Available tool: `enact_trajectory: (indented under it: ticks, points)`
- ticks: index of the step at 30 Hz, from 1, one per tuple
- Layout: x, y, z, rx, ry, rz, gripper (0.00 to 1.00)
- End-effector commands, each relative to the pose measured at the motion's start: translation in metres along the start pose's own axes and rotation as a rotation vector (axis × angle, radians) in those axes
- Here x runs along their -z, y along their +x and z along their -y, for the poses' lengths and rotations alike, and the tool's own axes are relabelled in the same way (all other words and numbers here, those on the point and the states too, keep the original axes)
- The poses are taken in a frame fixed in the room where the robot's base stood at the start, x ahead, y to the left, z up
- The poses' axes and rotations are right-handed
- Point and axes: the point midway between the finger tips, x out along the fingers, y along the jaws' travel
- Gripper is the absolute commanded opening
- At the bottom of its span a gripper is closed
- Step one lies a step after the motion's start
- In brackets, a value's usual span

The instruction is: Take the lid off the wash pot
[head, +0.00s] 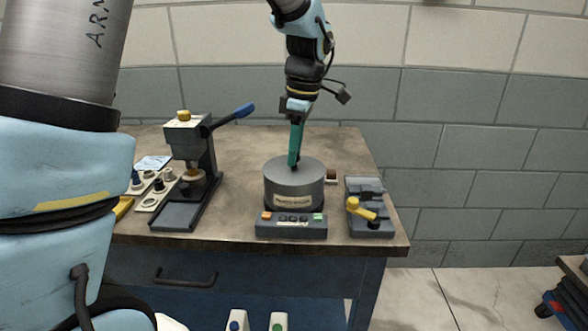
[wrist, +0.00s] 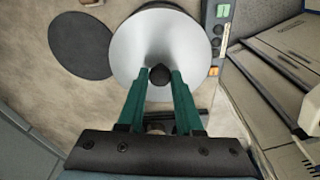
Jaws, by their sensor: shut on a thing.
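In the head view the lid appears to sit on the pot; I cannot tell whether there is a gap. The pot's inside is hidden.
A lever press (head: 192,160) with a blue handle stands left of the pot. A small grey device with a yellow lever (head: 362,210) stands to the right. A flat dark disc (wrist: 82,45) lies beside the pot.

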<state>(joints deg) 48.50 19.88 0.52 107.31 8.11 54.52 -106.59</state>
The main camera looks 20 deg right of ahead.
Motion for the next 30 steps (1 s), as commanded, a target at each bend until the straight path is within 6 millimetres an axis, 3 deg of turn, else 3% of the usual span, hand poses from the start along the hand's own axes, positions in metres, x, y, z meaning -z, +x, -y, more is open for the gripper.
enact_trajectory:
  ticks: [4, 20, 30]
  points:
    - [0.0, 0.0, 0.0, 0.0, 0.0, 0.0, 0.0]
    - [0.0, -0.004, -0.001, -0.003, 0.0, 0.0, 0.0]
    - [0.007, -0.063, -0.002, -0.007, -0.002, 0.002, 0.0]
